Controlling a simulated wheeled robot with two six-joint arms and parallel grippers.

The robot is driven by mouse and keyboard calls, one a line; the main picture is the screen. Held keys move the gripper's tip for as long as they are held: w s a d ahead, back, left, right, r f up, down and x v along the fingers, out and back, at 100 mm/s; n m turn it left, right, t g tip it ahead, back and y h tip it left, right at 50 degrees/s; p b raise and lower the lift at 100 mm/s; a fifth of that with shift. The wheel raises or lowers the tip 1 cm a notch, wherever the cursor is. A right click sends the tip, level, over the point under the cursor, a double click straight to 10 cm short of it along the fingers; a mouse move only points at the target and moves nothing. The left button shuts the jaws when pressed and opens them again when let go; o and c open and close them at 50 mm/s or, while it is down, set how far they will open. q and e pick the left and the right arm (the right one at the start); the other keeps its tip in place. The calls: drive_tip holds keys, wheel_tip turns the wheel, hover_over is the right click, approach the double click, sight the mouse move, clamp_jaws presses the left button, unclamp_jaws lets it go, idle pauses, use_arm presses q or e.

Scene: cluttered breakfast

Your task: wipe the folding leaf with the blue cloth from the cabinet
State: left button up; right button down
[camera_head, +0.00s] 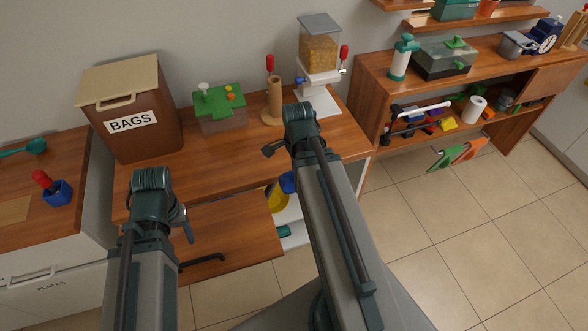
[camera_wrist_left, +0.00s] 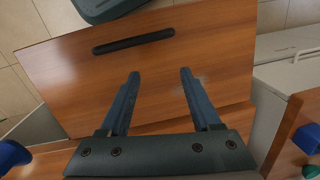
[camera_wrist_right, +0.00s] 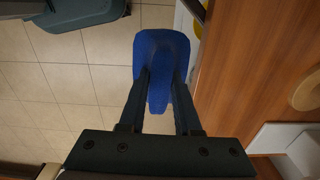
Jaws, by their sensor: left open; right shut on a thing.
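The folding leaf (camera_head: 232,232) is a flat wooden panel with a black bar handle, at the front of the wooden table. It fills much of the left wrist view (camera_wrist_left: 75,85), where a faint pale smudge (camera_wrist_left: 203,83) shows near the right finger. My left gripper (camera_wrist_left: 160,75) is open and empty over the leaf. My right gripper (camera_wrist_right: 160,78) is shut on the blue cloth (camera_wrist_right: 162,48), which hangs clear over the tiled floor beside the wooden edge. In the head view the cloth (camera_head: 287,183) is mostly hidden by my right arm.
On the table stand a brown BAGS bin (camera_head: 140,125), a green-topped box (camera_head: 219,108), a wooden holder (camera_head: 272,100) and a cereal dispenser (camera_head: 319,55). A yellow thing (camera_head: 277,198) shows below the table. A shelf unit (camera_head: 370,85) stands right; tiled floor is free there.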

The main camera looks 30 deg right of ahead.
drive_tip(key=c, duration=1.2)
unclamp_jaws()
clamp_jaws()
